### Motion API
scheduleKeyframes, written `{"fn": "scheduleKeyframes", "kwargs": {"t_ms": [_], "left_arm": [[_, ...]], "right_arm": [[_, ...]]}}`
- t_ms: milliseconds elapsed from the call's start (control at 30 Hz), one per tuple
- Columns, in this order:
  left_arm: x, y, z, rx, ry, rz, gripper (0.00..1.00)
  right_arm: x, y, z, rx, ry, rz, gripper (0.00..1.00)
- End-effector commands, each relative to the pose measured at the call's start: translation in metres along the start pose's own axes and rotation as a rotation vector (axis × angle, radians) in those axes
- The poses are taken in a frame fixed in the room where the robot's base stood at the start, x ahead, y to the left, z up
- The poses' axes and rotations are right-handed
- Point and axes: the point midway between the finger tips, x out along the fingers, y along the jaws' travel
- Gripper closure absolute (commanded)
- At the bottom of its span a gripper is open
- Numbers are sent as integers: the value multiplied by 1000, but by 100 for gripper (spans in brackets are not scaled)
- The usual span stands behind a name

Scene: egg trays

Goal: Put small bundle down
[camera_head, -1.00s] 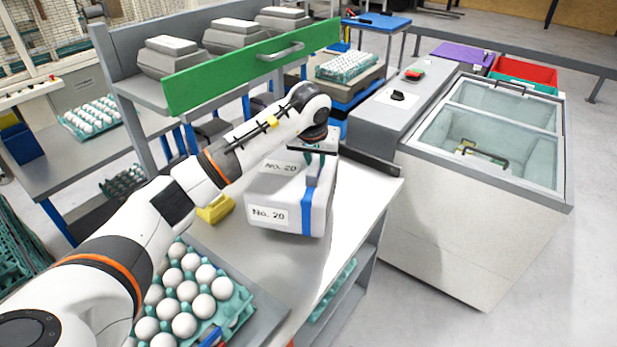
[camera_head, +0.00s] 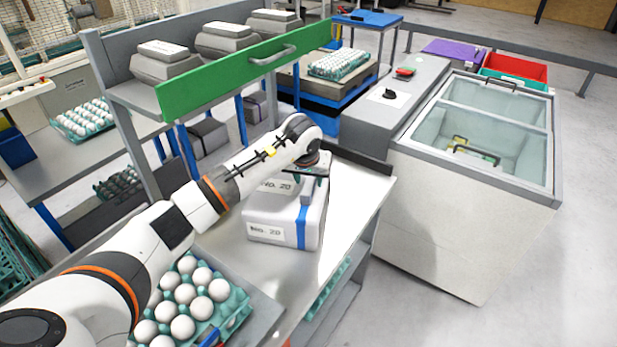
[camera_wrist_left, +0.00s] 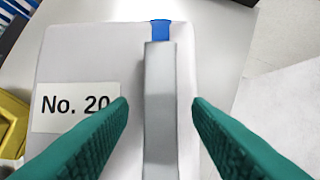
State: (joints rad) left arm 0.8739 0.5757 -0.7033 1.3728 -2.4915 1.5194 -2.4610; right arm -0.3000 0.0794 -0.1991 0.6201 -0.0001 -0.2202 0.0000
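The small bundle (camera_head: 284,212) is a white block with "No. 20" labels and a blue strap. It sits upright on the light worktop (camera_head: 350,195). In the left wrist view the bundle (camera_wrist_left: 75,60) fills the middle, with a grey strip-like handle (camera_wrist_left: 160,110) standing on top. My left gripper (camera_head: 308,178) is just above the bundle. Its teal fingers (camera_wrist_left: 160,118) are open on either side of the handle, with a gap on both sides. The arm hides part of the bundle's top. My right gripper is not in view.
A teal tray of white eggs (camera_head: 235,312) lies at the near end of the worktop. A green bar (camera_head: 240,70) fronts the shelf with grey boxes behind the arm. A glass-topped freezer (camera_head: 470,215) stands to the right. A yellow object (camera_wrist_left: 10,125) lies left of the bundle.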

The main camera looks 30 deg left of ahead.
Motion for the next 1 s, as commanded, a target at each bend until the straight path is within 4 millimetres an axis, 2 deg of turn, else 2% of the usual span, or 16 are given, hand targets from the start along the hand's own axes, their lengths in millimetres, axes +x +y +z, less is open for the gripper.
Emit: {"fn": "scheduleKeyframes", "kwargs": {"t_ms": [233, 333, 800, 1000], "left_arm": [[-2, 0, 1, 0, -1, 0, 55], [-10, 0, 2, 0, -5, 0, 55], [-101, 0, 1, 0, -5, -1, 55], [-118, 0, 0, 0, -1, 1, 55]], "right_arm": [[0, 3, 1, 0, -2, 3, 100], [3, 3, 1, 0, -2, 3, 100], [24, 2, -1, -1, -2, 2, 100], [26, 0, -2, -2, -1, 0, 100]]}}
